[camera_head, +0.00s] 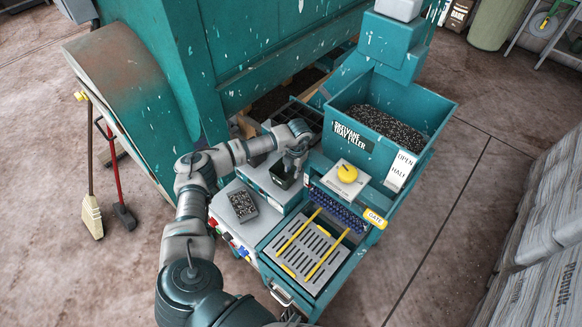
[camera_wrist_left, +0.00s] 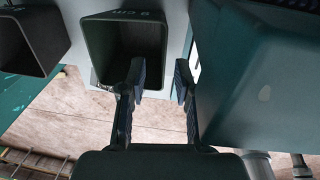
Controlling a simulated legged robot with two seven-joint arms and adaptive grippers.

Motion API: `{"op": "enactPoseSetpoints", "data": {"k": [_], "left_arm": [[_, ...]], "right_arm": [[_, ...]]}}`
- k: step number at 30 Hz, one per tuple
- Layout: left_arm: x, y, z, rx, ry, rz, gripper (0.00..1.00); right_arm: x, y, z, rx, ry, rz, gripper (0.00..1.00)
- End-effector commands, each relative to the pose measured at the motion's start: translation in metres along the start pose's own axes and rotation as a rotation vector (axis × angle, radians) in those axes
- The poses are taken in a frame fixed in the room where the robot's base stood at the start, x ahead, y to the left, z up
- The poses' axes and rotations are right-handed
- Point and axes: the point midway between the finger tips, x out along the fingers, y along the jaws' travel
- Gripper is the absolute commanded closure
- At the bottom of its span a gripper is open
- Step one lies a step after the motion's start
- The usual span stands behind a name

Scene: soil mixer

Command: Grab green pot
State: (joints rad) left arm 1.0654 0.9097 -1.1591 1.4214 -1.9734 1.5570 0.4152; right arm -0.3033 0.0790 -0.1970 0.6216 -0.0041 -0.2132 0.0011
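A dark green square pot (camera_head: 281,179) sits on the machine's deck, partly covered by my left gripper (camera_head: 293,163). In the left wrist view the pot (camera_wrist_left: 125,42) shows its open mouth, with "9 cm" on its rim. The two fingers of my left gripper (camera_wrist_left: 160,82) are apart with a gap between them. The left finger overlaps the pot's mouth and the right finger is just right of its wall, so they appear to straddle that wall. Contact cannot be told. A second dark pot (camera_wrist_left: 28,42) is at the left. My right gripper does not show.
A teal hopper (camera_head: 440,108) full of dark soil stands right of the arm. A yellow knob (camera_head: 347,173), a slotted grate (camera_head: 305,255) and a small tray of dark material (camera_head: 243,207) are nearby. A broom (camera_head: 92,216) leans at the left.

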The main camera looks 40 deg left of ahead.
Motion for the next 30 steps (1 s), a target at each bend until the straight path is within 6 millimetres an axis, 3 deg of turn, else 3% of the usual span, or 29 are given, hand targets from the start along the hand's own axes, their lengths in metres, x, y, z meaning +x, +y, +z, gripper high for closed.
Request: {"op": "enactPoseSetpoints", "data": {"k": [5,15,23,27,30], "left_arm": [[0.016,-0.002,0.0,-0.001,0.003,0.002,0.68],[0.069,-0.001,0.002,0.0,0.002,-0.001,0.68],[0.073,-0.001,0.002,0.001,0.001,-0.001,0.68],[0.072,-0.001,0.002,0.001,0.001,-0.001,1.0],[0.072,-0.001,0.002,0.001,0.001,-0.001,1.0]], "right_arm": [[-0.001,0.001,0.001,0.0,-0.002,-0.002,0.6],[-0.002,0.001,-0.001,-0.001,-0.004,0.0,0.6],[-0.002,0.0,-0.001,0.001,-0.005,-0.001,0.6],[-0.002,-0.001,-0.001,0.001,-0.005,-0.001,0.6],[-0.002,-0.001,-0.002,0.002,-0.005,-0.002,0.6]]}}
